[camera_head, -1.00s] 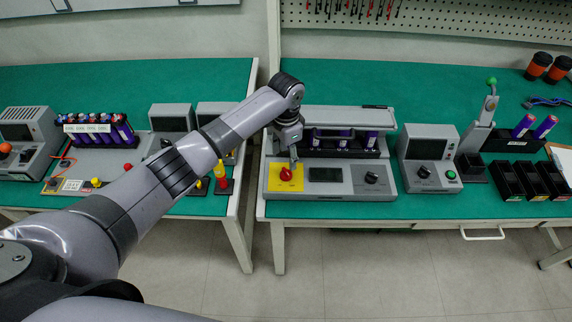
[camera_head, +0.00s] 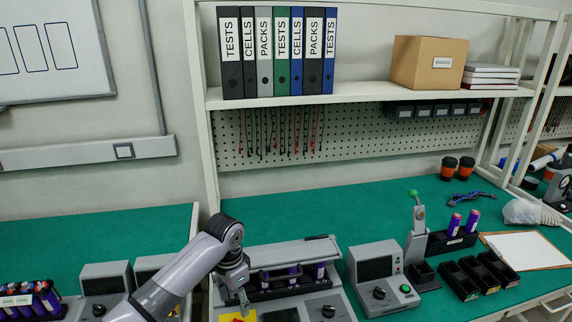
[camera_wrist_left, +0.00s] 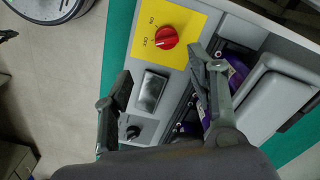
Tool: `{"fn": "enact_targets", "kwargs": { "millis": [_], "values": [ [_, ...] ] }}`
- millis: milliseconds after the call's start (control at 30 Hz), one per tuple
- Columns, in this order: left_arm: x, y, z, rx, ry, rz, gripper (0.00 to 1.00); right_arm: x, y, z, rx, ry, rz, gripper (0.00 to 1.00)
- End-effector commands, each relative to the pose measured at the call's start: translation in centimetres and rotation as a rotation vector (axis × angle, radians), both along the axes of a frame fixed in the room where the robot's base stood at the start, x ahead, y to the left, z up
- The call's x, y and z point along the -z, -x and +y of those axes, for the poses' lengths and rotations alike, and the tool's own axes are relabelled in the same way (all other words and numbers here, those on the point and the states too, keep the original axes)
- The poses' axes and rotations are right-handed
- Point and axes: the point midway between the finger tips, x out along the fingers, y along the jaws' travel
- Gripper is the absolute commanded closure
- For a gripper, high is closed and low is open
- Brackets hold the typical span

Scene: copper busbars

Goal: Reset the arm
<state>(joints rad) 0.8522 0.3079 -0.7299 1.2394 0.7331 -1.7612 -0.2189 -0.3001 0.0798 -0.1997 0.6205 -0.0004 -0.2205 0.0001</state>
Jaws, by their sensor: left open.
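My left arm comes in from the bottom left in the head view. Its left gripper (camera_head: 243,303) points down over the front of the grey bench device (camera_head: 335,296). In the left wrist view the left gripper (camera_wrist_left: 152,82) is open and empty, its fingers apart on either side of a small dark display (camera_wrist_left: 150,92). A red knob (camera_wrist_left: 166,37) on a yellow plate marked ON and OFF lies just ahead of the fingertips, apart from them. In the head view only part of the yellow plate (camera_head: 236,317) shows, at the bottom edge. My right gripper is not in view.
A grey box with a screen (camera_head: 376,267), a stand with a green ball top (camera_head: 413,193) and black bins (camera_head: 460,281) stand to the right. A shelf (camera_head: 375,97) with binders hangs above.

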Motion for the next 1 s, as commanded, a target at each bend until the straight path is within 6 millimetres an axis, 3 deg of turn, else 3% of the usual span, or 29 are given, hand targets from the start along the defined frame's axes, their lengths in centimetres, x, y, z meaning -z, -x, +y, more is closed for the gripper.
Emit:
{"fn": "enact_targets", "kwargs": {
  "millis": [200, 400, 600, 1000],
  "values": [
    [5.8, 7.2, -4.4, 0.004, 0.093, -0.029, 0.48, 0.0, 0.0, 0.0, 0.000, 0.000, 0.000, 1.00],
    [8.4, 14.9, -5.9, -0.102, 0.183, -0.096, 0.48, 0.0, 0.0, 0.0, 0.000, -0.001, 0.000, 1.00],
    [8.4, 21.8, -3.8, -0.278, 0.210, -0.167, 0.48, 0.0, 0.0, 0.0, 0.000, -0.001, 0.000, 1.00],
    [6.1, 29.1, 1.4, -0.497, 0.152, -0.249, 0.48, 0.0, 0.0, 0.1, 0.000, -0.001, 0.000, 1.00]
  ]
}}
